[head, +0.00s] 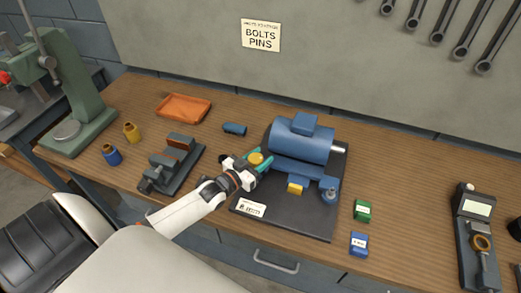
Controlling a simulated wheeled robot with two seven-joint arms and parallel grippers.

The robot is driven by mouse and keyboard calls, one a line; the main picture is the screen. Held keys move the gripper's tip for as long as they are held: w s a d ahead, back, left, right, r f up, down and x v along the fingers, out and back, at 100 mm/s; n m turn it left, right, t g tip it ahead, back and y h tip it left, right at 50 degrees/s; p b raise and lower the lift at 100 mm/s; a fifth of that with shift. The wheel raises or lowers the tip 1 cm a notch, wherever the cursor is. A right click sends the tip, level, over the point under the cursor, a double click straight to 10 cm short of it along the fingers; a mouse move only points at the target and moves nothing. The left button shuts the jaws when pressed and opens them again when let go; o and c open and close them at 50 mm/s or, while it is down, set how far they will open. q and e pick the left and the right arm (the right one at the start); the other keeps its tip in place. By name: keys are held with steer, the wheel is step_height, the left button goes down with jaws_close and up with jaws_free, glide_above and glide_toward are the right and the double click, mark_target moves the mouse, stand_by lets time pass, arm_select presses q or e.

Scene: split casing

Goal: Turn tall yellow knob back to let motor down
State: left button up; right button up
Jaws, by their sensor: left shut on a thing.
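The blue motor (301,143) sits on a blue mount over a black base plate (285,223) on the wooden bench. A tall yellow knob (256,158) shows at the motor's left end. My left gripper (258,162) is shut on this knob, with a teal finger on each side of it. Another yellow part (295,188) sits low at the front of the mount. The gripper partly hides the lower part of the tall knob and the mount's left side. My right gripper is not in view.
A vise (172,162), an orange tray (183,107) and small yellow and blue jars stand to the left. A blue cylinder (235,129) lies behind the gripper. Green (363,211) and blue (359,244) boxes sit right of the plate. The bench further right is clear up to a gauge.

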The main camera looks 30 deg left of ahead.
arm_select(q)
steer(key=n+y+p, duration=0.1)
steer(key=y, duration=0.1)
steer(key=n+y, duration=0.1)
steer(key=y, duration=0.1)
steer(key=shift+a+r+n+p, duration=0.1)
steer(key=shift+r+n+p, duration=0.05)
steer(key=shift+n+p, duration=0.2)
steer(key=shift+a+n+y+p, duration=0.25)
steer(key=shift+n+y+p, duration=0.2)
steer(key=shift+n+y, duration=1.05)
steer(key=shift+a+m+y, duration=0.1)
steer(key=shift+m+y, duration=0.15)
steer(key=shift+y, duration=0.55)
steer(key=o, duration=1)
steer(key=shift+g, duration=0.3)
